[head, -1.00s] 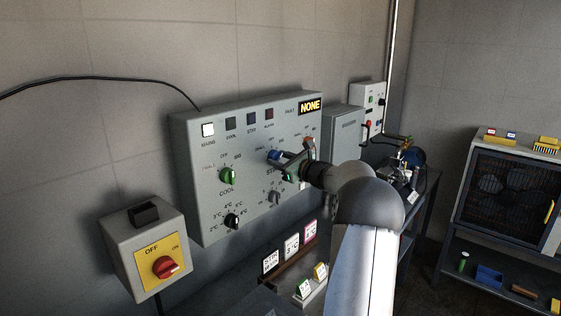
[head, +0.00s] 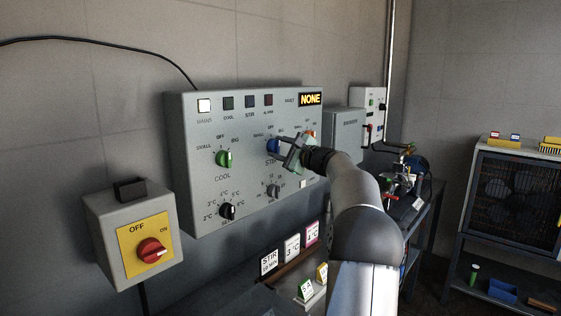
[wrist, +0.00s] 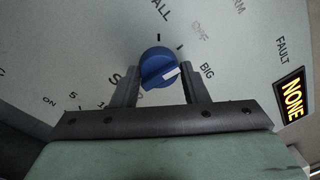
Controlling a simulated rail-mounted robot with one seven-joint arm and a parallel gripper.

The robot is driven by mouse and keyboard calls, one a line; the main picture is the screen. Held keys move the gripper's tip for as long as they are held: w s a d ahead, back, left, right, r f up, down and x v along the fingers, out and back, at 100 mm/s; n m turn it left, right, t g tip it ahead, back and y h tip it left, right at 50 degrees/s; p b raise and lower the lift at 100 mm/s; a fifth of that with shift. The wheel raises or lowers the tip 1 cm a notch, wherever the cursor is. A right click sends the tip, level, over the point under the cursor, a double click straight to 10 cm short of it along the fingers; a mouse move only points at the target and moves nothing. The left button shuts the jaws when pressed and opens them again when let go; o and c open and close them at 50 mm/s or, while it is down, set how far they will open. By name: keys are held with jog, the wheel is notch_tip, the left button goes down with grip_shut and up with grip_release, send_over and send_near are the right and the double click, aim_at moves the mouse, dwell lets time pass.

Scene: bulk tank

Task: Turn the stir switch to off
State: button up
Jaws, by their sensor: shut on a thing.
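The stir switch is a blue knob (head: 273,146) on the grey control panel, above the word STIR. In the wrist view the blue knob (wrist: 154,64) sits between the two fingers, and its white pointer mark is turned toward the BIG label. OFF lies between SMALL and BIG on the dial. My gripper (wrist: 159,72) is shut on the knob, one finger on each side. In the head view my gripper (head: 281,146) reaches the panel from the right and hides part of the dial's right side.
The green COOL knob (head: 224,159) is left of the stir switch. A black temperature knob (head: 227,211) and a grey knob (head: 273,191) sit below. A display (head: 311,99) reads NONE. A red-handled switch box (head: 151,251) stands left; label cards (head: 291,248) stand below.

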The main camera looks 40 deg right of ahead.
jog(key=shift+f+n+b, duration=0.3)
jog(key=shift+n+b, duration=0.3)
jog(key=shift+n, duration=0.1)
jog(key=o, duration=0.9)
jog(key=shift+a, duration=0.1)
jog(key=shift+c, duration=0.2)
jog(key=shift+o, duration=0.3)
jog(key=shift+r, duration=0.15)
jog(key=s+d+b, duration=0.2)
jog(key=s, duration=1.5)
jog(key=shift+d+f, duration=0.35)
jog(key=shift+f, duration=0.1)
